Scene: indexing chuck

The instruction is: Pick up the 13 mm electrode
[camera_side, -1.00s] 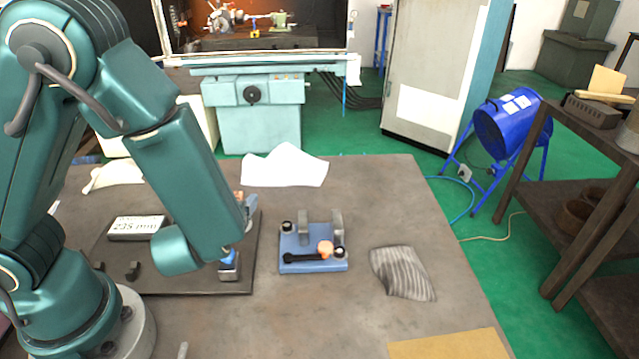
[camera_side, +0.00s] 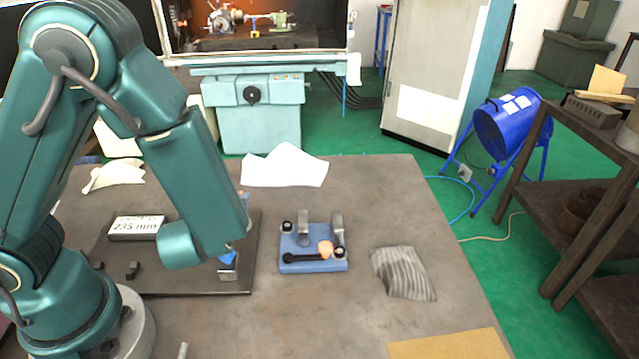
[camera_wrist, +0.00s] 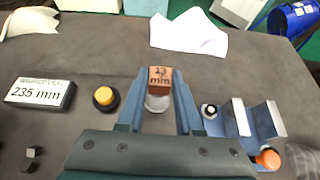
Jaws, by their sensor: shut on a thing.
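The 13 mm electrode (camera_wrist: 160,79) is a copper-coloured block marked "13 mm" on its face. In the wrist view it sits between the two blue-grey fingers of my gripper (camera_wrist: 161,82), which is shut on it. A round silvery piece (camera_wrist: 157,104) shows just below the block, partly hidden. In the side view my forearm hides most of the gripper and the electrode. I cannot tell how high the electrode is above the surface.
A blue fixture (camera_side: 300,266) with grey upright blocks and an orange-knobbed lever stands to the right. A dark plate (camera_side: 218,283) lies under my gripper, with a "235 mm" block (camera_side: 137,228) on it. A yellow-orange button (camera_wrist: 104,96) is left of my gripper.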

